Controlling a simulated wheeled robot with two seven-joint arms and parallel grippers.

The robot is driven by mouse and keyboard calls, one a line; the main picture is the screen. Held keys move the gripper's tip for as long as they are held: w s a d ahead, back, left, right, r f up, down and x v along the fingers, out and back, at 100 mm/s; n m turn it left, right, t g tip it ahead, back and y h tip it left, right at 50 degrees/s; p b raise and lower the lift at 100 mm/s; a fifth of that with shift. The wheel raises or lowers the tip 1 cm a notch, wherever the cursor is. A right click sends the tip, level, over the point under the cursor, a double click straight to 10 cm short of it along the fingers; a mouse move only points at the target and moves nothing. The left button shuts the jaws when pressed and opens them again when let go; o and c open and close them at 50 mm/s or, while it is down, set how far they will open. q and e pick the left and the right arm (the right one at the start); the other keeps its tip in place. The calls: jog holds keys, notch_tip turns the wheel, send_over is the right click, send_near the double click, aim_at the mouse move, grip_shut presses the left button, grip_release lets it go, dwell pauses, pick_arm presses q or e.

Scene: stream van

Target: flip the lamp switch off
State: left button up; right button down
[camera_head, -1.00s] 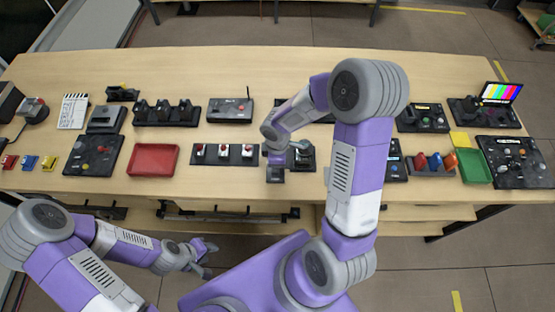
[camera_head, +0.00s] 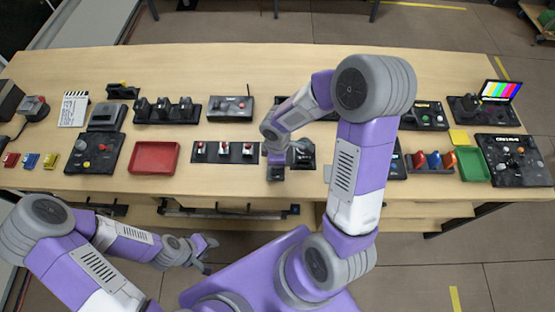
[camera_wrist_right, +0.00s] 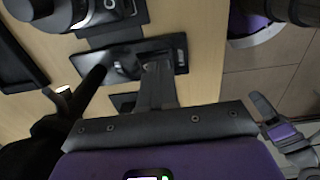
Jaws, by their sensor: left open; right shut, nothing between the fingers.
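My right gripper (camera_head: 276,173) points down at the front middle of the table, shut with nothing held. In the right wrist view its dark fingers (camera_wrist_right: 155,85) reach a black panel (camera_wrist_right: 179,50) with a small grey knob-like part (camera_wrist_right: 127,66). I cannot tell if they touch it. A black-based device (camera_head: 302,158) stands just right of this gripper in the head view, partly hidden by my arm. I cannot tell for certain which control is the lamp switch. My left gripper (camera_head: 208,254) is open and empty, in front of the table and below its edge.
A green tray (camera_head: 473,164) and a knobbed console (camera_head: 515,160) stand at the right.

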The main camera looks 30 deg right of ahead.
aim_at(276, 170)
notch_tip(276, 170, up, 12)
jog(key=p, duration=0.2)
jog(key=shift+p, duration=0.35)
jog(key=b, duration=0.4)
jog(key=t+b, duration=0.1)
jog(key=b, duration=0.4)
jog(key=shift+s+a+r+h, duration=0.1)
jog(key=shift+s+a+h, duration=0.05)
jog(key=shift+a+h, duration=0.15)
jog(key=f+b, duration=0.1)
jog(key=f, duration=0.3)
jog(key=w+f+b, duration=0.1)
jog(key=f, duration=0.4)
jog(key=d+f+b, duration=0.1)
jog(key=f+b, duration=0.1)
jog(key=f, duration=0.3)
jog(key=shift+w, duration=0.35)
